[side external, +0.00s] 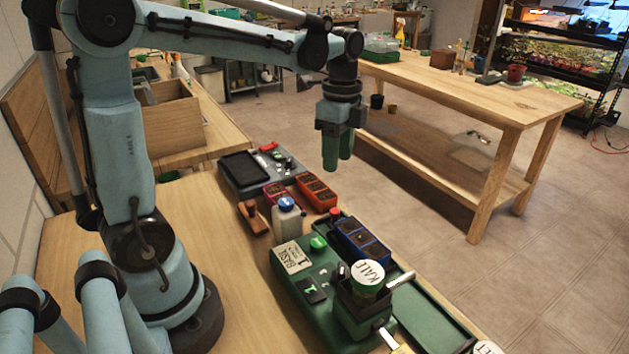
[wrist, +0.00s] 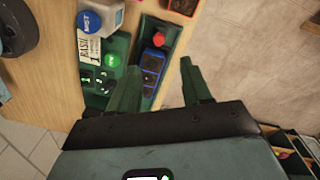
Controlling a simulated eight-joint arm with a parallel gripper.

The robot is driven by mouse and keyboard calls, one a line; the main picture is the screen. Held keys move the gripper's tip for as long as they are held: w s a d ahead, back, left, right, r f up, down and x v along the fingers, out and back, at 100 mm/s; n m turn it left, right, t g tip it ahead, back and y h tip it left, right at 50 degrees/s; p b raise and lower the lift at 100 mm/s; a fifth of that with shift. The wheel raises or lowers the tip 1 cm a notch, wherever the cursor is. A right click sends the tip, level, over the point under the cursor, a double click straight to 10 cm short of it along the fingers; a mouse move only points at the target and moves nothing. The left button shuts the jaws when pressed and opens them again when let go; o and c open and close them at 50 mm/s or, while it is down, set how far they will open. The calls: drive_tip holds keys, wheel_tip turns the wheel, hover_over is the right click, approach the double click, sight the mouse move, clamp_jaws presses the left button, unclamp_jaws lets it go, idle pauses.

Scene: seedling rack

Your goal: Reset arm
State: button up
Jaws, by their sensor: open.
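My gripper (side external: 338,150) hangs from the arm, fingers pointing down, above the far right part of the bench and well clear of everything on it. In the wrist view my gripper (wrist: 158,88) has its two green fingers apart, with nothing between them. The green rack (side external: 318,310) stands on the bench below and nearer the camera. It carries a blue tray of cells (side external: 360,243), a card reading BASIL 1 (side external: 292,257), a green cap (side external: 318,243) and a holder with a round KALE label (side external: 367,278).
A wooden box (side external: 172,125) is at left. A separate table (side external: 480,105) stands beyond the open floor.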

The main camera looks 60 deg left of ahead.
drive_tip(key=s+d+f+n+t, duration=0.2)
drive_tip(key=s+d+n+t, duration=0.5)
drive_tip(key=n, duration=0.5)
drive_tip(key=shift+n+t, duration=0.3)
idle(0.7)
